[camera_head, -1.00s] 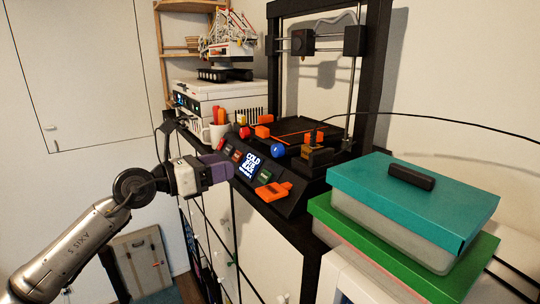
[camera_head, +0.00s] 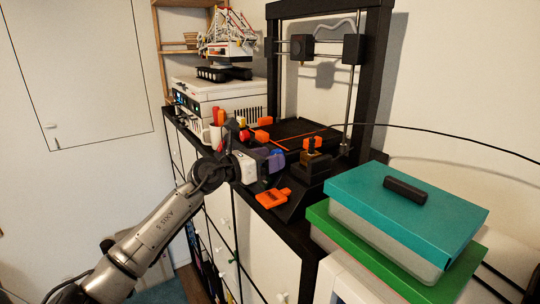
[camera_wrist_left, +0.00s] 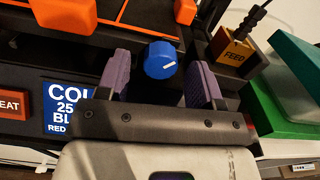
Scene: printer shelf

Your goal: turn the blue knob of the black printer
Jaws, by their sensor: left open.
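The black printer (camera_head: 322,190) stands on the shelf top, with its upright frame at the back. Its blue knob (camera_wrist_left: 160,60) is round with a white line mark, and sits on the printer's front side. My left gripper (camera_wrist_left: 160,78) is open, with a purple finger on each side of the knob; I cannot tell whether either finger touches it. In the head view the left gripper (camera_head: 267,160) covers much of the printer's front panel, and only part of the knob (camera_head: 278,153) shows. My right gripper is not in view.
A yellow FEED block (camera_wrist_left: 234,53) stands right of the knob. Teal (camera_head: 440,215) and green (camera_head: 375,255) lidded boxes stand at the right. A white mug (camera_head: 214,137) stands behind the gripper.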

